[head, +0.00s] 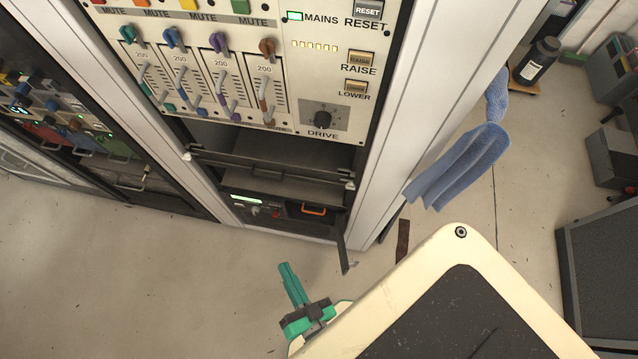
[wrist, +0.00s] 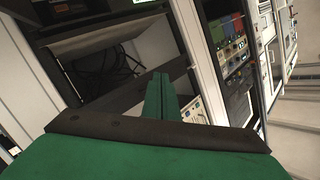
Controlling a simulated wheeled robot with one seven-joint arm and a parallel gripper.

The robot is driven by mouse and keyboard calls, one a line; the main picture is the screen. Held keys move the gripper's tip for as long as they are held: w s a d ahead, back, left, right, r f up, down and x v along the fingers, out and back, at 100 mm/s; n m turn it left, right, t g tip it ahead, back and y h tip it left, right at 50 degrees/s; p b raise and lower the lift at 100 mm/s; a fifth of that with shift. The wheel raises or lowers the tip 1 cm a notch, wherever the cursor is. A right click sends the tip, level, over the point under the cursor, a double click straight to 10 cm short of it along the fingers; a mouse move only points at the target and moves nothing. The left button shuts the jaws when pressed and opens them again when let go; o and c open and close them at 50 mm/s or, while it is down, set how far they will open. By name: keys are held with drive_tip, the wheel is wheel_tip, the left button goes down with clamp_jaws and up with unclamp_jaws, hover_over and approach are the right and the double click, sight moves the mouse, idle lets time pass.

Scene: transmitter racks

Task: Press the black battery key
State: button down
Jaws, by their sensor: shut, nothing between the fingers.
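My gripper (head: 284,267) is green with a dark band and is low in front of the rack in the head view. Its two fingers are together and empty, and in the wrist view (wrist: 161,78) they point toward the rack. I cannot make out a black battery key in either view. A low unit (head: 262,206) at the bottom of the rack has a lit green display, small knobs and an orange-edged part, too small to read. The gripper appears apart from the rack.
The cream rack panel (head: 312,83) carries MUTE, RESET, RAISE, LOWER and DRIVE controls. A dark flap or bar (head: 342,245) sticks out at the rack's lower right. A blue cloth (head: 462,165) hangs to the right. The floor at left is clear. Cables (wrist: 112,70) lie inside an open bay.

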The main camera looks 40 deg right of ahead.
drive_tip(key=w+d+f+m+g+h, duration=0.2)
drive_tip(key=d+f+m, duration=0.3)
drive_tip(key=f, duration=0.3)
drive_tip(key=w+d+f+m+g+h, duration=0.2)
drive_tip(key=w+d+f+m+h, duration=0.1)
drive_tip(key=f+m, duration=0.5)
drive_tip(key=w+d+f+m+g+h, duration=0.2)
drive_tip(key=d+f+m, duration=0.4)
drive_tip(key=f, duration=0.4)
drive_tip(key=shift+w+d+m+g+h, duration=0.4)
drive_tip(key=shift+w+h, duration=0.2)
drive_tip(key=shift+w, duration=0.65)
drive_tip(key=shift+w, duration=0.1)
drive_tip(key=x, duration=0.8)
drive_tip(key=r+x, duration=0.1)
drive_tip(key=x, duration=0.3)
drive_tip(key=shift+w+d+f, duration=0.1)
drive_tip(key=shift+w+d, duration=0.15)
drive_tip(key=shift+w, duration=0.05)
drive_tip(key=shift+w+d, duration=0.4)
drive_tip(key=shift+d, duration=0.1)
